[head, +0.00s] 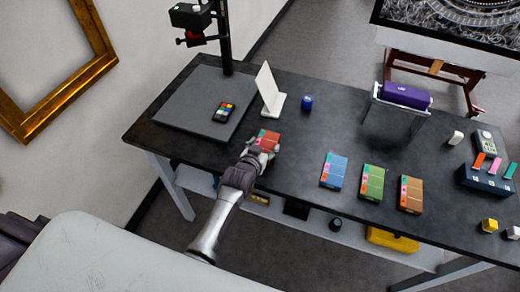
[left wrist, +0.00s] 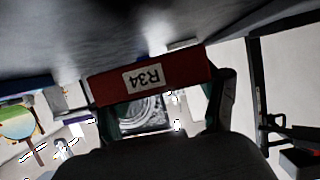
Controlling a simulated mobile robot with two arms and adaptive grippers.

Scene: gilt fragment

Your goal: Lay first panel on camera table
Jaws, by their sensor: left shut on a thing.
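My left gripper (head: 262,150) is shut on a red panel (head: 268,138) over the left-middle part of the long dark table (head: 290,165). The panel's red edge (left wrist: 192,72) shows in the left wrist view between the fingers, with a white label reading R34 upside down. Whether the panel touches the table is hard to tell. The grey board (head: 180,115) under the camera stand (head: 226,45) lies to the left of the gripper, with a small colour chart (head: 224,112) on it. My right gripper is not in view.
Blue (head: 334,170), green (head: 372,183) and orange (head: 411,194) panels lie to the right. A white upright card (head: 268,88) and a blue jar (head: 307,103) stand behind the gripper. A purple roll (head: 405,95) rests on a stand. The board's front-left part is bare.

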